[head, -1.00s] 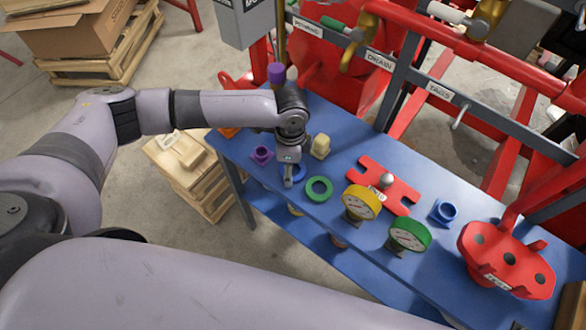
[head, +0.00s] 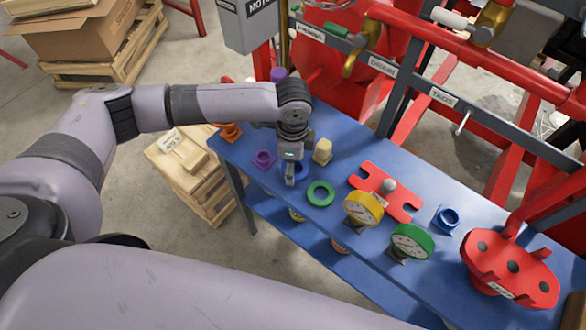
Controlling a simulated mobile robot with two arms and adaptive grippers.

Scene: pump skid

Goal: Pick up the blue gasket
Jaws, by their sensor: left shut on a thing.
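The blue gasket (head: 299,173) is a ring on the blue bench, at its left part in the head view, mostly hidden behind my left gripper. My left gripper (head: 290,180) points down over it and is shut on it. I cannot tell whether the gasket is clear of the bench top. My right gripper is not in view.
The blue bench (head: 345,215) also holds a green ring (head: 320,193), a purple fitting (head: 263,159), a beige fitting (head: 322,150), a red plate (head: 385,192), yellow (head: 363,207) and green (head: 411,241) gauges, and a blue fitting (head: 445,219). Red pipes stand behind.

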